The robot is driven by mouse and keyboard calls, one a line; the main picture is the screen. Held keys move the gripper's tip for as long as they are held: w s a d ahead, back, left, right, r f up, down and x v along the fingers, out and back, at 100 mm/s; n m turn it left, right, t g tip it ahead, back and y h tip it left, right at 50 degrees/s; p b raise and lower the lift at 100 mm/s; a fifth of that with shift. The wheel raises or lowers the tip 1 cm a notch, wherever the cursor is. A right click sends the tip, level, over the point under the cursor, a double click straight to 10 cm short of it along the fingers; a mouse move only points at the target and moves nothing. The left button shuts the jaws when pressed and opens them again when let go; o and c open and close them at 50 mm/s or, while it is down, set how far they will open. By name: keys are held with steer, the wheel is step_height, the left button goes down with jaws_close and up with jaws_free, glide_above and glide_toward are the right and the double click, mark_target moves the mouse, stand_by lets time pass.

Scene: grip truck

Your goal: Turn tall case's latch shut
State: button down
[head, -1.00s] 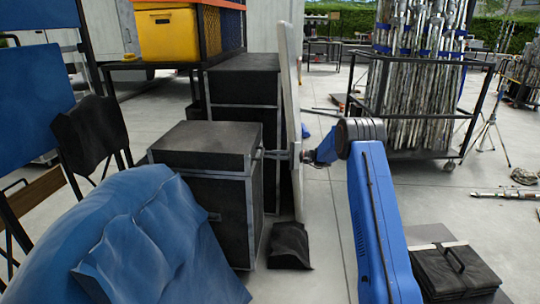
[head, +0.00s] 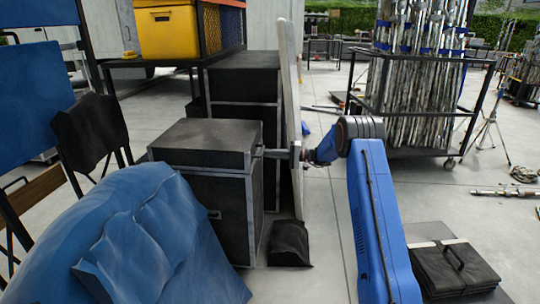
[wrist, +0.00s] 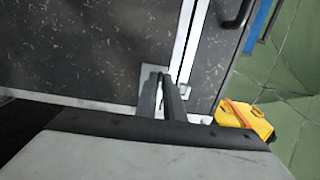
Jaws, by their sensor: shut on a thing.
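A black case with silver edging (head: 215,200) stands upright on the floor left of centre in the head view, its lid on. My gripper (head: 262,152) reaches it from the right, at the seam between lid and body. In the wrist view, the case's dark speckled face (wrist: 85,45) and silver strip (wrist: 190,45) fill much of the picture. My gripper (wrist: 160,88) is shut on the small latch (wrist: 160,77), on a pale metal plate. The fingers hide most of the latch, so its exact angle is unclear.
A taller black case (head: 243,88) stands behind, beside an upright pale board (head: 290,110). A blue cloth-covered heap (head: 140,240) is at front left. A black bag (head: 290,243) lies by the case. A pole cart (head: 415,100) stands at the back right. Floor on the right is partly clear.

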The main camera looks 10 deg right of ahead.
steer(key=shift+f, duration=0.15)
steer(key=c, duration=1.9)
jaws_free()
steer(key=shift+o, duration=0.2)
steer(key=shift+d, duration=0.2)
steer(key=v, duration=1.7)
steer(key=shift+s, duration=0.1)
